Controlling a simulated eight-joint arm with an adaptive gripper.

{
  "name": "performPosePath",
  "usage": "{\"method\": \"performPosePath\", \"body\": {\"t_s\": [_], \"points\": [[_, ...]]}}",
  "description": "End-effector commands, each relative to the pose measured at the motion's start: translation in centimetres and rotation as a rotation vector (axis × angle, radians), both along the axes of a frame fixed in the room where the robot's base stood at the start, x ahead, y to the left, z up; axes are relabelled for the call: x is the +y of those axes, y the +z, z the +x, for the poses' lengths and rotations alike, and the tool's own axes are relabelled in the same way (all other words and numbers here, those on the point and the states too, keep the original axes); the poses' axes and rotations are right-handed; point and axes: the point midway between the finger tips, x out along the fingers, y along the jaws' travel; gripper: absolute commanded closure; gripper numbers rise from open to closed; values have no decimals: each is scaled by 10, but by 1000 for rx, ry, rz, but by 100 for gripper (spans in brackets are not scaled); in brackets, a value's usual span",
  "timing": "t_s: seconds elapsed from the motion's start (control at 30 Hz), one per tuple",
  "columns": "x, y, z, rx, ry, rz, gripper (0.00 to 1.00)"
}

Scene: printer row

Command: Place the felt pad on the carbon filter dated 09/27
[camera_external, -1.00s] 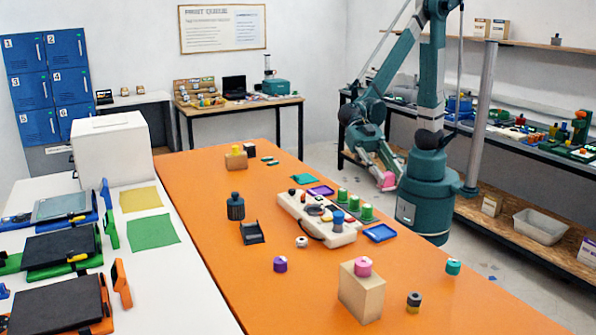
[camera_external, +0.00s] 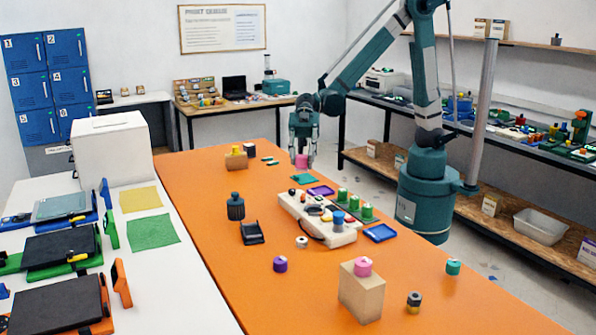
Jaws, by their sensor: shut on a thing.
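My gripper (camera_external: 302,153) points down above the far part of the orange table (camera_external: 225,270), shut on a small pink piece (camera_external: 301,161). Whether this piece is the felt pad I cannot tell at this size. It looks just above the table, behind a flat teal square (camera_external: 304,179). I cannot read any date, so the carbon filter dated 09/27 cannot be picked out. Small round pieces stand on the table: a purple one (camera_external: 280,265), a teal one (camera_external: 453,267), a dark one with a yellowish band (camera_external: 413,303) and a pink one (camera_external: 363,267) on a cardboard box (camera_external: 361,295).
The table's near left is clear.

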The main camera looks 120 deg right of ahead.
Motion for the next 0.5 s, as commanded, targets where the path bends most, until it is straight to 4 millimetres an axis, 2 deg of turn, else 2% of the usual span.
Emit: {"method": "performPosePath", "body": {"t_s": [0.03, 0.5], "points": [[-16, 1, 6, 0, -22, 0, 86], [-155, 1, 40, 1, -202, 0, 86]]}}
